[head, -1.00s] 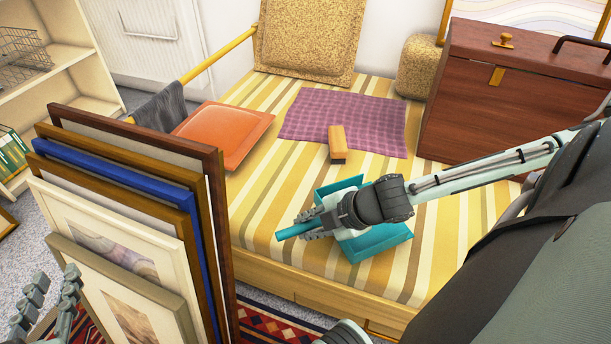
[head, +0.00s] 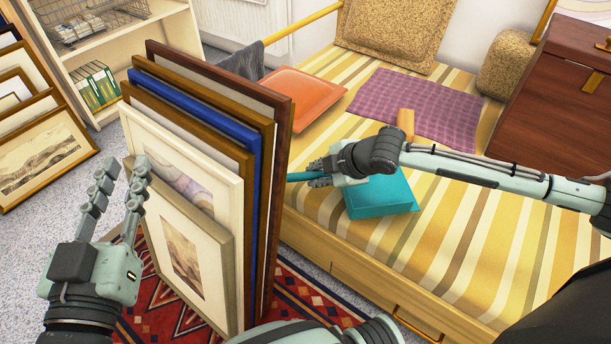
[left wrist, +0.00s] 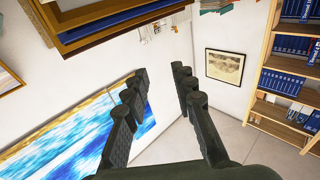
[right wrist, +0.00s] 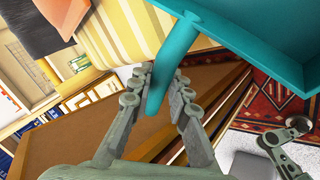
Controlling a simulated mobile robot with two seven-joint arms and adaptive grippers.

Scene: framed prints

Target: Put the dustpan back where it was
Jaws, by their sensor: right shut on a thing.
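The teal dustpan (head: 382,197) is over the near left part of the striped bed in the head view. My right gripper (head: 320,174) is shut on its handle, which points left toward the stacked frames. The right wrist view shows the handle between the fingers (right wrist: 160,88) and the pan (right wrist: 265,28) at the upper right. My arm hides part of the pan in the head view, and I cannot tell whether it touches the bed. My left gripper (head: 120,180) is open and empty, left of the frames; its spread fingers also show in the left wrist view (left wrist: 158,82).
The upright stack of framed prints (head: 200,190) stands on the red rug (head: 150,310), close beside the bed (head: 440,240). A tan block (head: 405,120) and purple cloth (head: 425,105) lie on the bed. An orange cushion (head: 305,93) and wooden chest (head: 560,90) are farther back.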

